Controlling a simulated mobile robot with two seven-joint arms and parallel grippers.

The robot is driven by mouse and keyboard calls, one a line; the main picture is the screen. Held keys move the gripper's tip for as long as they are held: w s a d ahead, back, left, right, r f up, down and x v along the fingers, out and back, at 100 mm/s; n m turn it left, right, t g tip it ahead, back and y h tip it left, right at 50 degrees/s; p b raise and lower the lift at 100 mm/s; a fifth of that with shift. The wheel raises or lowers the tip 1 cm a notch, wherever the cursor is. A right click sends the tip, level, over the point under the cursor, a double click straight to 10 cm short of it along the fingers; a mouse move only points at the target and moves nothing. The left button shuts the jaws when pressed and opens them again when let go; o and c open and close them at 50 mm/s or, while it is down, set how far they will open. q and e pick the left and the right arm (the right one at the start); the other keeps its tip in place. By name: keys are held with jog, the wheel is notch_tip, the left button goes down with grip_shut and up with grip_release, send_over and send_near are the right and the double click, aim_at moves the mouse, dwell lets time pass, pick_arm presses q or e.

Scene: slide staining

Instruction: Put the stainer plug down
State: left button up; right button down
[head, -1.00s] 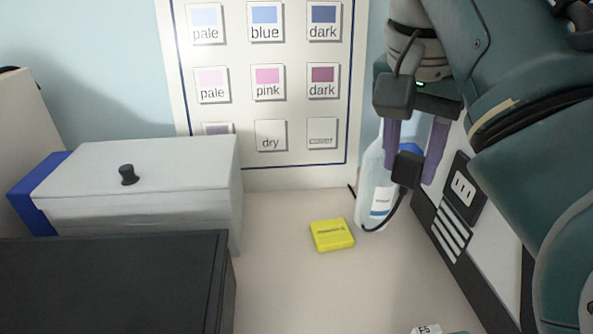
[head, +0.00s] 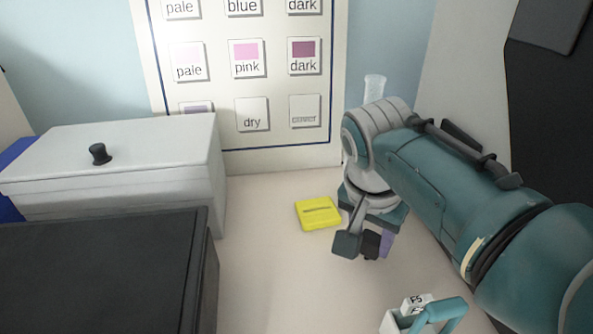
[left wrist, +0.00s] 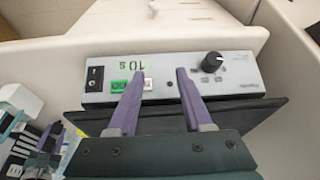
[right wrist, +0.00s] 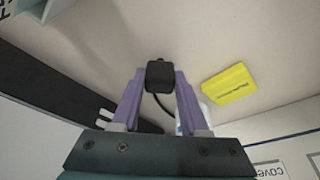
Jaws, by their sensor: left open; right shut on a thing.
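The black stainer plug (right wrist: 160,74) is between the purple fingertips of my right gripper (right wrist: 160,82), which is shut on it. Its cord curves down behind the fingers in the right wrist view. In the head view, my right gripper (head: 380,244) points down over the light counter, right of the yellow block, and the plug (head: 371,243) shows partly by a purple finger. I cannot tell whether the plug touches the counter. My left gripper (left wrist: 155,88) is open and empty in front of a grey control panel (left wrist: 180,77) with a knob and a "10 s" mark.
The yellow block (head: 318,213) lies on the counter (head: 265,270). A clear bottle (head: 374,88) stands behind my right arm, mostly hidden. A white lidded box (head: 120,165) and a dark box (head: 100,270) stand left. A small rack (head: 400,318) is at the front right.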

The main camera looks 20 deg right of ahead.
jog(key=shift+f+b, duration=0.4)
jog(key=shift+f, duration=0.2)
jog(key=shift+c, duration=2.1)
grip_release()
jog(key=shift+r, duration=0.3)
jog(key=p+v, duration=0.4)
jog(key=v, duration=0.8)
jog(key=shift+r, duration=0.4)
